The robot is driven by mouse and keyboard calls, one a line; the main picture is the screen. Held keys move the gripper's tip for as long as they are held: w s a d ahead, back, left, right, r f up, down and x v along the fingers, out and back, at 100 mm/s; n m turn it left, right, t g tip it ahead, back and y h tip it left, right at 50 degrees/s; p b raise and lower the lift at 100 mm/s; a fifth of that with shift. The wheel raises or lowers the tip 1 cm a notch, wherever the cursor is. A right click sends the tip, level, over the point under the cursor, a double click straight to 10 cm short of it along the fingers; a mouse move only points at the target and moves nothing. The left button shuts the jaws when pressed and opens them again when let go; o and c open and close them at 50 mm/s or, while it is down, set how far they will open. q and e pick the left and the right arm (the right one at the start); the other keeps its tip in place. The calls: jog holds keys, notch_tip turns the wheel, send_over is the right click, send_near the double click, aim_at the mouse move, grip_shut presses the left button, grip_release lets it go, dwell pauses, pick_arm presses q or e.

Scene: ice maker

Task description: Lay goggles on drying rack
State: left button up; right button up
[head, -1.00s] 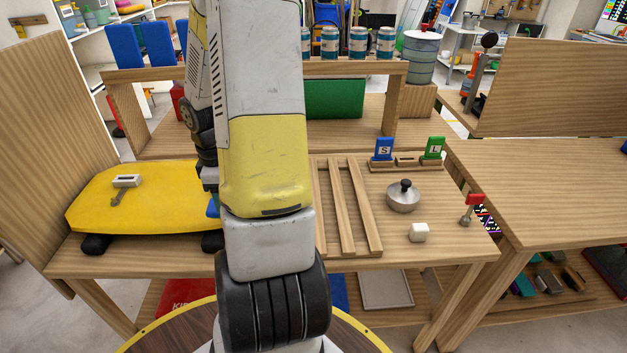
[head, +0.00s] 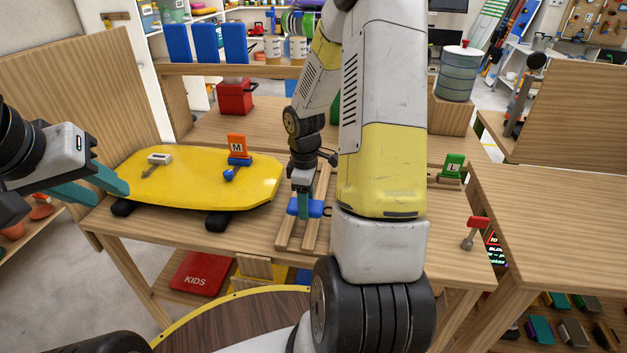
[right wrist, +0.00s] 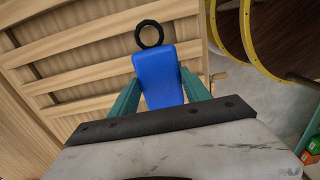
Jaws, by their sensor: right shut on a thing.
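The drying rack, a set of parallel wooden slats (head: 321,187), lies on the table and is partly hidden by my right arm. My right gripper (head: 304,204) points down over it and is shut on a blue piece with a black ring, which I take as the goggles (head: 319,209). In the right wrist view the goggles (right wrist: 158,77) sit between the teal fingers, with slats behind. I cannot tell whether they touch the slats. My left gripper (head: 114,197) is open and empty at the left, beside the yellow board.
A green L tag (head: 453,166) stands to the right. A red box (head: 235,97) stands behind.

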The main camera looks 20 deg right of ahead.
jog(key=shift+w+d+f, duration=0.75)
jog(key=shift+w+d, duration=0.3)
jog(key=shift+d, duration=0.35)
jog(key=shift+w+d+f, duration=0.75)
jog(key=shift+w+d, duration=0.25)
jog(key=shift+d, duration=0.35)
jog(key=shift+w+d+f, duration=0.75)
jog(key=shift+w+d, duration=0.3)
jog(key=shift+d, duration=0.35)
jog(key=shift+f, duration=0.1)
jog(key=o, duration=1.4)
